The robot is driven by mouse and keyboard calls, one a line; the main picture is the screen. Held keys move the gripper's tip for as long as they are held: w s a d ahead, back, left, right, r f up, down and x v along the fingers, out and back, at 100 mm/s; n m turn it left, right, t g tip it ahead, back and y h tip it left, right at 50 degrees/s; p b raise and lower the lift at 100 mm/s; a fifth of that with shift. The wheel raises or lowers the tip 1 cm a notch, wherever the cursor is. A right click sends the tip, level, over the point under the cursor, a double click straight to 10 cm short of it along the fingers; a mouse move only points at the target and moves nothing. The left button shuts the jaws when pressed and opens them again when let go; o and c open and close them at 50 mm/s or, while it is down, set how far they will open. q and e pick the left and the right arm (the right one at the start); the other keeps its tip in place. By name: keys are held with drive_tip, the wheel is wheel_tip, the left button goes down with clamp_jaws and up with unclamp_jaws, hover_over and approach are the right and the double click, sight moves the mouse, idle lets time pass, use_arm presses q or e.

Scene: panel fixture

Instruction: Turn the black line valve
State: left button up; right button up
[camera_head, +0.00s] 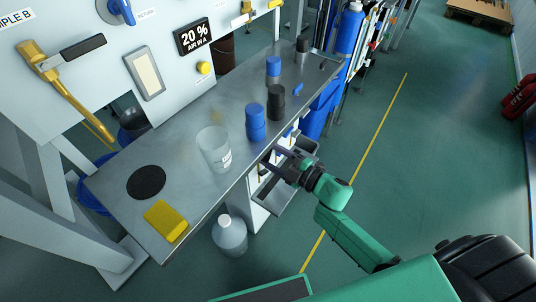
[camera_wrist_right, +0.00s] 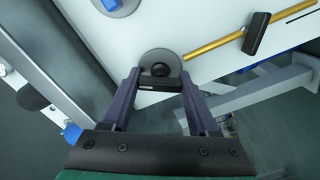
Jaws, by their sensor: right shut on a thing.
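In the right wrist view, a black valve handle (camera_wrist_right: 158,84) sits in front of a round grey disc (camera_wrist_right: 160,60) on a white panel. My right gripper (camera_wrist_right: 158,88) is shut on this handle, one finger at each end of it. In the head view my right gripper (camera_head: 280,158) shows at the table's front edge, and I cannot make out the held handle there. Another black handle (camera_head: 83,47) sits on a brass pipe (camera_head: 70,92) at the upper left; a similar black handle on brass (camera_wrist_right: 257,33) shows in the wrist view. My left gripper is not in view.
The metal table (camera_head: 195,190) holds blue and black bottles, a clear beaker (camera_head: 213,148), a black disc (camera_head: 146,182) and a yellow block (camera_head: 166,220). A blue knob (camera_head: 121,11) is on the panel. A grey tray (camera_head: 285,195) hangs near the gripper.

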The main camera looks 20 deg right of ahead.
drive_tip(key=n+b, duration=0.1)
drive_tip(key=n, duration=0.3)
drive_tip(key=shift+f+b, duration=0.2)
drive_tip(key=shift+b, duration=0.1)
drive_tip(key=shift+n, duration=0.4)
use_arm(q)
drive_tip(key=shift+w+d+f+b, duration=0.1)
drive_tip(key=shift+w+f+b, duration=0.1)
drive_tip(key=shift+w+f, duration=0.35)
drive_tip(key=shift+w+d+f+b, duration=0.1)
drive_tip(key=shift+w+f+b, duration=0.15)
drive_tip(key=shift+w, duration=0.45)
use_arm(e)
drive_tip(key=shift+n, duration=0.8)
drive_tip(key=o, duration=1.4)
drive_tip(key=shift+r, duration=0.1)
